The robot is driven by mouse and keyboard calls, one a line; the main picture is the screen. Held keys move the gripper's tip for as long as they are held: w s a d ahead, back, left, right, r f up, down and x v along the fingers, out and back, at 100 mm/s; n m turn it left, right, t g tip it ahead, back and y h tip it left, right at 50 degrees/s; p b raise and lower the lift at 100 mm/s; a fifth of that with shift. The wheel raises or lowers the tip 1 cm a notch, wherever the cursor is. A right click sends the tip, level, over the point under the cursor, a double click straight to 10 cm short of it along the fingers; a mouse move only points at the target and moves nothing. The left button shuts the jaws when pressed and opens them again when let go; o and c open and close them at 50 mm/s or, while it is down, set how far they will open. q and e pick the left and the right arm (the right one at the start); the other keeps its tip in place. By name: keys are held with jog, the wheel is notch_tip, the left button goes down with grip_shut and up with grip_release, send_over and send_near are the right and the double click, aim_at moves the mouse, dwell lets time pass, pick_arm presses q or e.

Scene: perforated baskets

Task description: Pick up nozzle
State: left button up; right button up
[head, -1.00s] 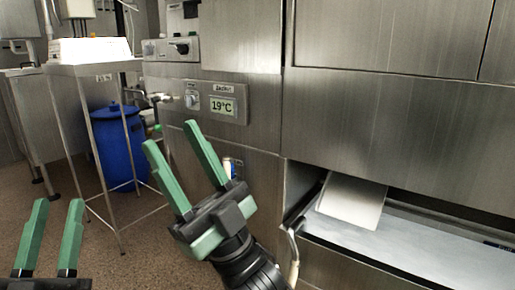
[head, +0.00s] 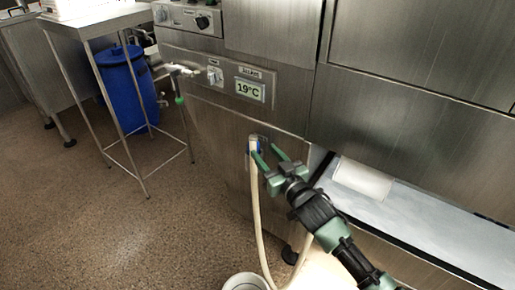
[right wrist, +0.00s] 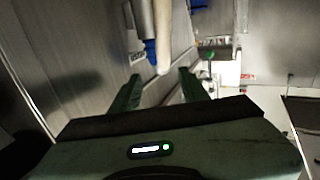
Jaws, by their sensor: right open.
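The nozzle (head: 254,147) is pale with a blue part and hangs upright on the front of the steel machine, with a cream hose (head: 257,215) running down from it. In the right wrist view the nozzle (right wrist: 163,40) shows just beyond the fingertips, roughly between them, with its blue part beside it. My right gripper (head: 266,156) is open, its green fingers close to the nozzle on its right side in the head view. I cannot tell whether they touch it. Its open fingers also show in the right wrist view (right wrist: 159,80). My left gripper is out of view.
A white bucket (head: 246,282) stands below. A blue barrel (head: 127,90) and a metal stand are at left. The floor between is clear.

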aim_at(255, 141)
jog(key=b+x, duration=0.1)
jog(key=x, duration=0.4)
jog(key=shift+w+a+r, duration=0.1)
jog(key=shift+w+a, duration=0.05)
jog(key=shift+w, duration=0.05)
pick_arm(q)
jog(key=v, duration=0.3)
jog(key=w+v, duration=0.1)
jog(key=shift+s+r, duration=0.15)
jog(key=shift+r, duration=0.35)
pick_arm(e)
grip_shut()
jog(key=shift+r, duration=0.1)
